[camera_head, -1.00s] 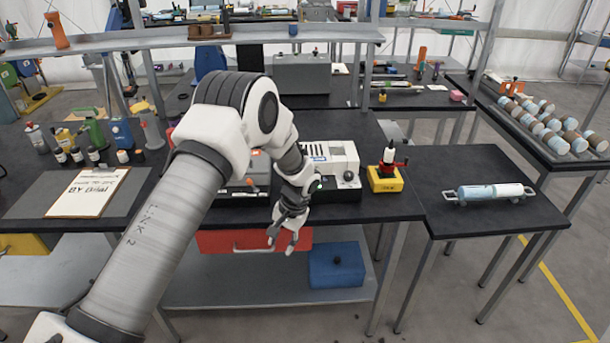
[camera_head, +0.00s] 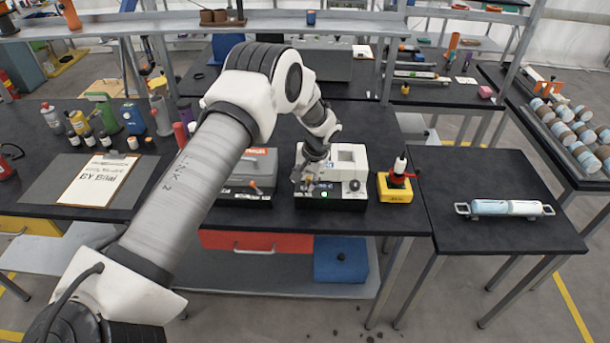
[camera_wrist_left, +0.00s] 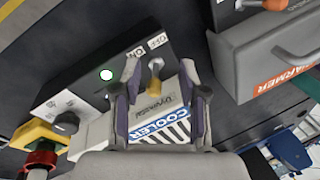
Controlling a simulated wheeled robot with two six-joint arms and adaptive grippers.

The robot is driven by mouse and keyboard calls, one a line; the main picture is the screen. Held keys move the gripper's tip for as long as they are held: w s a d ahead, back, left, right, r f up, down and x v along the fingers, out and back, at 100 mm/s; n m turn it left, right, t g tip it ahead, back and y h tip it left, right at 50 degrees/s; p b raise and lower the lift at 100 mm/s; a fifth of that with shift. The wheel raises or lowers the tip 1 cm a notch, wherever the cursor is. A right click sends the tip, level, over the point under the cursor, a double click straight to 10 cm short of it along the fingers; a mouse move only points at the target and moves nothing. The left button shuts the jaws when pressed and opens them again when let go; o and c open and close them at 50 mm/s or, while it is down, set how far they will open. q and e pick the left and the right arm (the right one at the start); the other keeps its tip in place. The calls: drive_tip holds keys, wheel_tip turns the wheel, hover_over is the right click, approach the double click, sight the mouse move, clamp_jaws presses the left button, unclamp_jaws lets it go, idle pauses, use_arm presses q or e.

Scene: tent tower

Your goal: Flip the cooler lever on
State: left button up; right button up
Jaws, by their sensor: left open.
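The cooler (camera_head: 346,165) is a white and black box near the table's front edge. Its blue "COOLER" label (camera_wrist_left: 158,129) shows in the left wrist view. The brass-coloured lever (camera_wrist_left: 154,76) stands on its black panel, close to the ON and OFF labels. I cannot tell which label it leans to. My left gripper (camera_head: 305,184) is over the cooler's front left part. In the left wrist view the gripper (camera_wrist_left: 160,92) is open, with the lever between its fingers. Contact is unclear. My right gripper is out of view.
The warmer (camera_wrist_left: 265,60), a grey box with an orange-tipped lever (camera_head: 257,188), stands close left of the cooler in the head view. A yellow box with a red and black top (camera_head: 396,186) stands close right. A clipboard (camera_head: 98,180) lies farther left.

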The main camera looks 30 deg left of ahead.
sight(306, 187)
use_arm(q)
drive_tip(key=w+f, duration=0.2)
drive_tip(key=shift+w+d, duration=0.1)
drive_tip(key=shift+w, duration=0.3)
drive_tip(key=shift+c, duration=0.9)
drive_tip(key=shift+s+r, duration=0.5)
drive_tip(key=shift+s, duration=0.15)
clamp_jaws()
drive_tip(key=shift+w+f+b, duration=0.1)
drive_tip(key=shift+f+b, duration=0.15)
drive_tip(key=shift+b, duration=0.05)
drive_tip(key=b, duration=0.1)
drive_tip(key=y+b, duration=0.1)
drive_tip(key=shift+w+d+f+g+b, duration=0.15)
drive_tip(key=shift+d+f+g+b, duration=0.15)
drive_tip(key=shift+f+g, duration=0.1)
drive_tip(key=shift+r+y, duration=0.15)
drive_tip(key=shift+y, duration=0.15)
drive_tip(key=shift+r, duration=0.25)
drive_tip(key=shift+c, duration=0.2)
unclamp_jaws()
drive_tip(key=shift+o, duration=1.1)
drive_tip(key=shift+w+f, duration=0.1)
drive_tip(key=shift+w, duration=0.1)
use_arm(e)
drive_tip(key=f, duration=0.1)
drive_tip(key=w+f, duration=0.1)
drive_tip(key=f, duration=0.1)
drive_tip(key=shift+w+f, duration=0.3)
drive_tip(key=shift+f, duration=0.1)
